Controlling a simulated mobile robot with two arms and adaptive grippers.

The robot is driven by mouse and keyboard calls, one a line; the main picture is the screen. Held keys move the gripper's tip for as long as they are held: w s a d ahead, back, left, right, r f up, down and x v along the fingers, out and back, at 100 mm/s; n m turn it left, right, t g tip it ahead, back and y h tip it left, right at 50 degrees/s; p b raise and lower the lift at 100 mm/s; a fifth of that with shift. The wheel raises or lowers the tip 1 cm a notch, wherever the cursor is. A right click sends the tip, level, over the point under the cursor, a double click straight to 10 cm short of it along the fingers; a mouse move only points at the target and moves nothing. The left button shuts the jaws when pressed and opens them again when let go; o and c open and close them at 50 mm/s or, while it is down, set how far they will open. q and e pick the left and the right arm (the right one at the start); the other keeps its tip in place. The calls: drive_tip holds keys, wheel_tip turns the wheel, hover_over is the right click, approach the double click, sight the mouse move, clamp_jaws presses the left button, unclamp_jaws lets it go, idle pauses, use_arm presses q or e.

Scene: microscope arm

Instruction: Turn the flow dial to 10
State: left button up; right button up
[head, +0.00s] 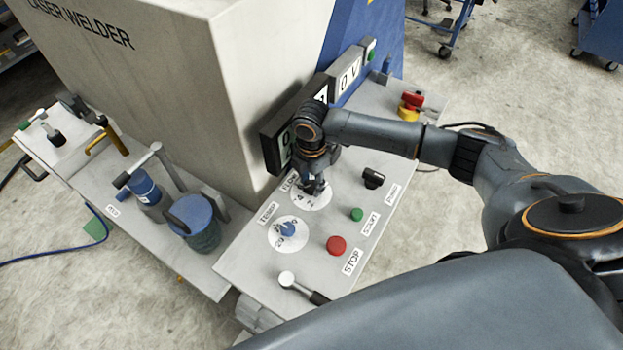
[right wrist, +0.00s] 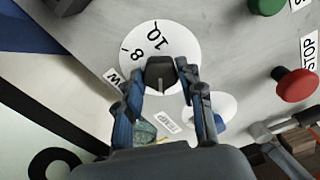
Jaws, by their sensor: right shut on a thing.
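The flow dial is a white disc with black numbers on the grey panel, and its lower part shows in the head view (head: 318,203) with a 4 and a 2. The right wrist view shows the disc (right wrist: 185,48) with 10 and 8 at its upper part. My right gripper (head: 314,186) reaches down over it. In the right wrist view its fingers (right wrist: 160,80) stand on both sides of the dark knob (right wrist: 160,70) and are shut on it. Where the knob points I cannot tell. The FLOW label is partly hidden. My left gripper is not in view.
The TEMP dial (head: 288,233) with a blue knob sits close by. A red STOP button (head: 336,245), a green START button (head: 356,214) and a black switch (head: 373,178) lie to the right. The welder housing (head: 200,80) and display boxes (head: 347,74) rise behind.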

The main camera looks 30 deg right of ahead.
drive_tip(key=shift+s+a+r+m+p, duration=0.1)
drive_tip(key=shift+s+r+m+p, duration=0.05)
drive_tip(key=shift+m+p, duration=1)
drive_tip(key=m+p, duration=0.1)
drive_tip(key=m, duration=0.1)
drive_tip(key=shift+m+p, duration=0.3)
drive_tip(key=shift+m, duration=0.05)
drive_tip(key=m, duration=0.2)
drive_tip(key=shift+f+m, duration=0.2)
drive_tip(key=shift+m, duration=0.2)
drive_tip(key=m, duration=1.1)
drive_tip(key=shift+m, duration=0.4)
drive_tip(key=m, duration=0.4)
drive_tip(key=shift+a, duration=0.1)
drive_tip(key=m, duration=0.5)
drive_tip(key=shift+m, duration=2.5)
